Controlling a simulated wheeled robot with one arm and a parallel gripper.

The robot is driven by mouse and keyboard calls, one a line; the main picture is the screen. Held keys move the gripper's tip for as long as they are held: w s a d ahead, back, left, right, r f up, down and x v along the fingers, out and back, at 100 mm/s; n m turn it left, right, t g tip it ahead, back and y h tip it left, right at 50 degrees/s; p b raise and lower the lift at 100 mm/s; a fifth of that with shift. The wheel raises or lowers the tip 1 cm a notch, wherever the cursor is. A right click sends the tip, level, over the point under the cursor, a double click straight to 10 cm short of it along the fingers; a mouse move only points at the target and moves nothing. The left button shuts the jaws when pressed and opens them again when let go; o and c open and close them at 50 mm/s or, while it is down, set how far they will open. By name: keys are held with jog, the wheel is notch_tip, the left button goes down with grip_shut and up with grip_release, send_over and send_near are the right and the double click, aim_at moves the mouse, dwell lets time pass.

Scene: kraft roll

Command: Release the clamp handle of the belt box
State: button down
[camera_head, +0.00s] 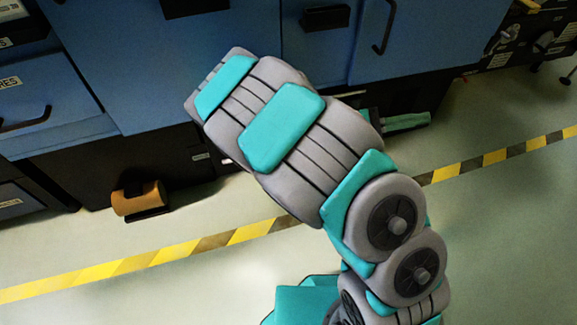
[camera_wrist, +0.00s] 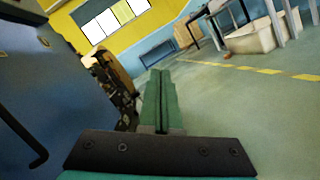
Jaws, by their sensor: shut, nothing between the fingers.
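I cannot make out the belt box or its clamp handle for certain in either view. My gripper's green fingers (camera_wrist: 157,100) point forward in the wrist view, pressed together with nothing between them. In the head view, green fingers (camera_head: 406,122) show past my grey and teal arm, low in front of the blue cabinets. The arm hides most of the gripper and part of the cabinet fronts there. In the wrist view the fingers point along the floor, with a blue front close on the left.
Blue cabinets (camera_head: 130,70) with dark handles (camera_head: 386,28) line the back. A brown roll (camera_head: 138,200) in a dark holder sits at the lower left. Dark equipment (camera_head: 535,35) stands at the upper right. Yellow-black tape (camera_head: 190,247) crosses the open floor. A pale bin (camera_wrist: 255,37) stands ahead.

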jog(key=w+a+f+n+t+y+b, duration=0.1)
jog(key=w+a+f+n+t+y, duration=0.45)
jog(key=a+f+n+t, duration=0.5)
jog(key=w+a+f+n+t+y+b, duration=0.2)
jog(key=w+a+f+n+t+y, duration=0.45)
jog(key=a, duration=0.65)
jog(key=s+a+f+n+y, duration=0.3)
jog(key=a+f+y, duration=0.2)
jog(key=f, duration=0.3)
jog(key=s+a+f+n+y+b, duration=0.1)
jog(key=s+a+f+n+y, duration=0.3)
jog(key=a+f, duration=0.4)
jog(key=s+a+f+n+g+y+b, duration=0.1)
jog(key=s+a+f+n+y, duration=0.2)
jog(key=a+f, duration=0.4)
notch_tip(320, 180, down, 3)
jog(key=n+y, duration=0.1)
jog(key=y, duration=0.1)
jog(key=shift+s+y, duration=0.3)
jog(key=shift+s, duration=0.05)
jog(key=shift+f, duration=0.1)
jog(key=w+a+r+b, duration=0.1)
jog(key=w+r, duration=0.1)
jog(key=w, duration=0.3)
jog(key=w+a+r+b, duration=0.2)
jog(key=w, duration=0.3)
jog(key=shift+w+a+r, duration=0.15)
jog(key=shift+a+r, duration=0.1)
